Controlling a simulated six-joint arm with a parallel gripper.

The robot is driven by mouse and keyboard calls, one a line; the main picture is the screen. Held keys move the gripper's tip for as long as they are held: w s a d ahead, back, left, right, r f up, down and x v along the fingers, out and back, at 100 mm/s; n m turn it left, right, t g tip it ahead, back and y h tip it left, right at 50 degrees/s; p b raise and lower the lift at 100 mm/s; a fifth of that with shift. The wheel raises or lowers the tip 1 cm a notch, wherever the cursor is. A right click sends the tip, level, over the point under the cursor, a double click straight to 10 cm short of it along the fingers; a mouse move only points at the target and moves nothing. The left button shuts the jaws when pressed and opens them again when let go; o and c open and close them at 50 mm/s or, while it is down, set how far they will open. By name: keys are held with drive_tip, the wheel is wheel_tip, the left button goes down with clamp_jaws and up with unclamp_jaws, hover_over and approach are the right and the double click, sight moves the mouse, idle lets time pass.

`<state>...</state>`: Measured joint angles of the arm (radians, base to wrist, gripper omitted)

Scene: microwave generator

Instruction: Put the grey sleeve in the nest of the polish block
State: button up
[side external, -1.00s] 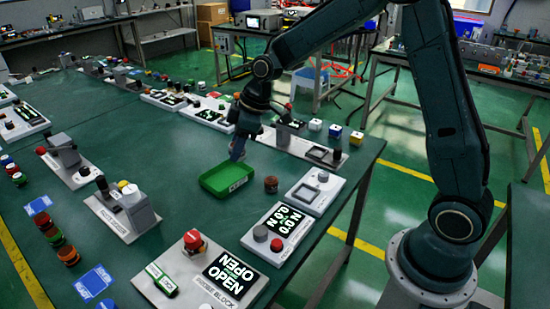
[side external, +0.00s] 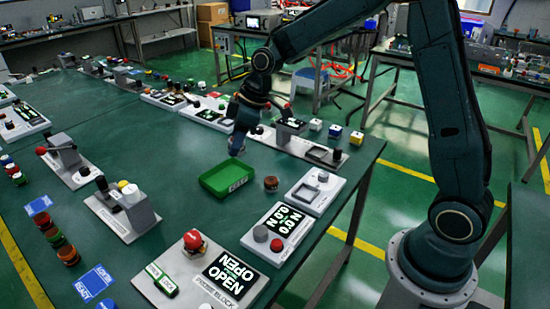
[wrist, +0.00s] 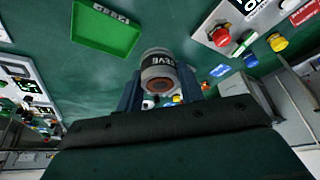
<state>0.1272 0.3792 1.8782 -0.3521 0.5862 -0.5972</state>
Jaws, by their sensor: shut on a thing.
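In the wrist view, a grey cylindrical sleeve (wrist: 161,70) with a dark band lettered "...EVE" and a brown round centre is between my fingers. My gripper (wrist: 160,88) is shut on it. In the side view my gripper (side external: 237,148) points down above the table, just behind the green tray (side external: 228,178); the sleeve is too small to make out there. The green tray also shows in the wrist view (wrist: 104,30), apart from the sleeve, and looks empty. I cannot read a "polish block" label on any block, so I cannot tell which it is.
A probe block (side external: 205,278) with a red button stands at the front. Two panels (side external: 278,232) (side external: 314,191) and a brown round part (side external: 271,184) are right of the tray. A long grey block (side external: 300,146) lies behind. Bare green table is left of the tray.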

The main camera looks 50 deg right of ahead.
drive_tip(key=s+d+f+m+h, duration=0.1)
drive_tip(key=s+f+m, duration=0.2)
drive_tip(key=f, duration=0.3)
drive_tip(key=s+f+m+t+h, duration=0.1)
drive_tip(key=s+f+m+h, duration=0.1)
drive_tip(key=s+f+m, duration=0.2)
wheel_tip(320, 180, down, 3)
drive_tip(key=shift+s+d+m, duration=0.2)
drive_tip(key=shift+d+m, duration=0.2)
drive_tip(key=shift+m, duration=0.2)
drive_tip(key=w+r+n+y, duration=0.1)
drive_tip(key=w+r+n, duration=0.1)
drive_tip(key=r, duration=0.2)
drive_tip(key=w+a+r+n+y, duration=0.1)
drive_tip(key=w+r+n, duration=0.2)
drive_tip(key=r, duration=0.1)
drive_tip(key=w+r+n+y, duration=0.1)
drive_tip(key=w+r+n, duration=0.1)
drive_tip(key=r, duration=0.2)
drive_tip(key=shift+w+a+r+n+g, duration=0.15)
drive_tip(key=shift+a+n+g, duration=0.15)
drive_tip(key=shift+a+g, duration=0.1)
drive_tip(key=shift+r+n, duration=0.4)
drive_tip(key=shift+r, duration=0.2)
drive_tip(key=shift+f, duration=0.15)
